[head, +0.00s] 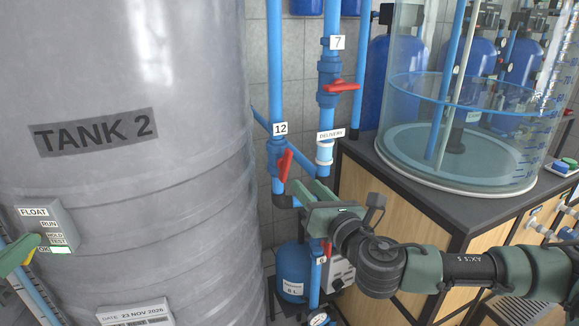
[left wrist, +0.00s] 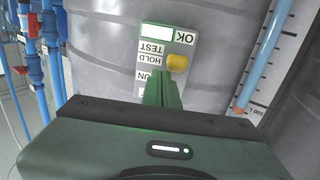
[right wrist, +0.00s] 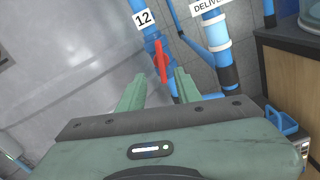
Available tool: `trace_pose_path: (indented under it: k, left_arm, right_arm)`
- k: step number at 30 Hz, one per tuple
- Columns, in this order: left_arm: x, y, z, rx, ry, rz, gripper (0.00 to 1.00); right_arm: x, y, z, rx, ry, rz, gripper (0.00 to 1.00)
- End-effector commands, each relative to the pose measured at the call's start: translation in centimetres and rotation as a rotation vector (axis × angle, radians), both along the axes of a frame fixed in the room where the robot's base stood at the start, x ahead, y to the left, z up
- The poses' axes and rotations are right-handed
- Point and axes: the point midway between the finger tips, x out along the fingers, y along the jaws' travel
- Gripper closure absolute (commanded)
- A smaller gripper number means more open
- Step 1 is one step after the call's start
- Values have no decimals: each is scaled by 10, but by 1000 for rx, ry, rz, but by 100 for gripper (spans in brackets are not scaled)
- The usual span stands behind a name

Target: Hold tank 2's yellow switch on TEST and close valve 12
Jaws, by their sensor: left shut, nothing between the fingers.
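The FLOAT panel (head: 40,215) is on tank 2 (head: 150,200), with labels RUN, HOLD, TEST and OK. Its yellow switch (left wrist: 177,63) shows in the left wrist view beside the HOLD label. My left gripper (head: 37,243) is shut and empty; its fingertips (left wrist: 166,84) are close to the switch, and I cannot tell if they touch it. Valve 12's red handle (head: 284,165) lies roughly along its blue pipe, slightly tilted. My right gripper (head: 308,190) is open. In the right wrist view the handle (right wrist: 161,60) shows between and beyond its fingers (right wrist: 160,90), not gripped.
Valve 7's red handle (head: 341,86) is above and right of valve 12. The DELIVERY pipe (head: 324,151) stands close beside it. Another red handle (head: 327,248) is below my right gripper. A bench (head: 450,210) with a clear tank (head: 460,100) stands at right.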

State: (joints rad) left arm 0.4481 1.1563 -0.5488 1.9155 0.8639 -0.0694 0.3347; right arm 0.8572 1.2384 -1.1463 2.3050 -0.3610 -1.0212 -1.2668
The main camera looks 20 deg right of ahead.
Motion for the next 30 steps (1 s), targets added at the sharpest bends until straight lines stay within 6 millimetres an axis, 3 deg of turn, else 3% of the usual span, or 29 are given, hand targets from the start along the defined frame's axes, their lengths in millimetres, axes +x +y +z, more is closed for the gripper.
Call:
trace_pose_path:
  k: [9,15,21,29,30]
  left_arm:
    - [0,0,-2,1,3,0,100]
    - [0,0,-2,1,3,0,100]
    - [0,0,-2,1,3,1,100]
    - [0,0,-2,1,3,1,100]
    - [0,0,-2,1,3,1,100]
  right_arm:
    - [64,-1,1,5,-3,-5,66]
    - [95,-1,1,6,-1,-5,66]
    - [109,-1,1,6,-1,-5,66]
    - [110,-1,1,6,-1,-5,66]
    - [110,-1,1,6,-1,-5,72]
